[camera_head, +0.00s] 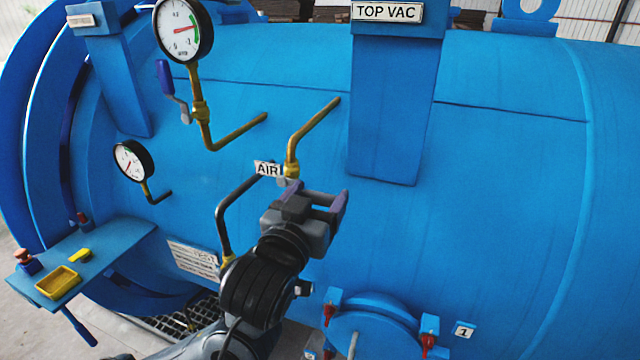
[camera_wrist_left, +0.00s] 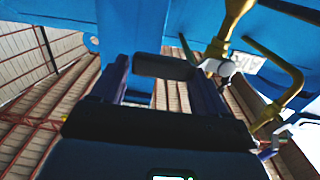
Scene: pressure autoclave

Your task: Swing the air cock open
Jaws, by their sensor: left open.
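The air cock (camera_head: 291,169) sits on a bent brass pipe beside the AIR label (camera_head: 267,169), at the middle of the head view. In the left wrist view its brass body (camera_wrist_left: 216,48) and pale hub are at the upper right. A dark handle grip (camera_wrist_left: 163,66) reaches left from the hub and appears between my fingers; I cannot tell whether it touches them. My left gripper (camera_head: 318,196) is open, just below and right of the cock; its two fingers also show in the left wrist view (camera_wrist_left: 160,80). It hides the handle in the head view. My right gripper is out of view.
The blue autoclave shell fills the background. A large gauge (camera_head: 183,30) with a blue-handled cock (camera_head: 166,78) is at upper left. The TOP VAC bracket (camera_head: 390,110) stands to the right. A side shelf (camera_head: 95,255) holds a yellow tray. A round port (camera_head: 370,335) is below.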

